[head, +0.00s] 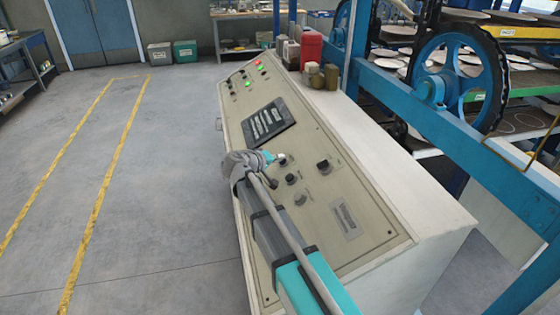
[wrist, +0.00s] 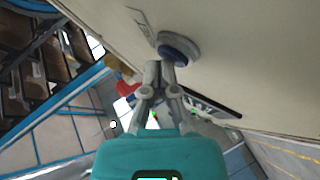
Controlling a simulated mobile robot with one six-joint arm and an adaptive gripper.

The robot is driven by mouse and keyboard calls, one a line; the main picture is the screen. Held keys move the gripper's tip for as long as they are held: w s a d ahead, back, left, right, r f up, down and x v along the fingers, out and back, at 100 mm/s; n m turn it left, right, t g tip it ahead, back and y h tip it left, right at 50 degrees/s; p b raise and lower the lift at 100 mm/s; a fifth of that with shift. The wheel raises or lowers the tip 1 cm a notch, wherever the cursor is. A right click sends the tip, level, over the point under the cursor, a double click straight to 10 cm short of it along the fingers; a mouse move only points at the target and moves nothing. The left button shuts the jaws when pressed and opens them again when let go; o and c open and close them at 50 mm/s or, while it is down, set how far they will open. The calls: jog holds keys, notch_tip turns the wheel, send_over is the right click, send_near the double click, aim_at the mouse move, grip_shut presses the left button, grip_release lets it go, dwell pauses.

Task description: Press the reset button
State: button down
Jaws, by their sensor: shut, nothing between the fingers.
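A sloped beige control panel (head: 345,205) carries several round knobs and buttons. My gripper (head: 282,159) is over the panel's lower half, just below the dark screen. In the wrist view my gripper (wrist: 160,68) is shut and empty, its fingertips close to a round blue-grey button (wrist: 180,48) on the panel face. I cannot tell whether they touch it. A printed label beside that button is too blurred to read, so I cannot tell which one is the reset button. Dark knobs (head: 324,166) and (head: 291,179) sit around the gripper in the head view.
The dark screen (head: 265,122) lies above the gripper on the panel, with lit red and green lamps (head: 258,63) further up. A red container (head: 311,50) and brown jars stand on the console top. Blue machine frame (head: 440,110) runs along the right; open floor lies left.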

jog(key=shift+r, duration=0.15)
jog(key=shift+s+a+r+p, duration=0.1)
jog(key=shift+a+r+p, duration=0.3)
jog(key=shift+r+p, duration=0.3)
jog(key=shift+s+a+r+p, duration=0.1)
jog(key=shift+a+r+p, duration=0.3)
jog(key=shift+r+p, duration=0.35)
jog(key=shift+s+a+r+p, duration=0.15)
jog(key=shift+a+r+p, duration=0.25)
jog(key=shift+r+p, duration=0.3)
jog(key=shift+s+a+r+p, duration=0.1)
jog(key=shift+a+r+p, duration=0.3)
jog(key=shift+r+p, duration=0.3)
jog(key=shift+f, duration=0.15)
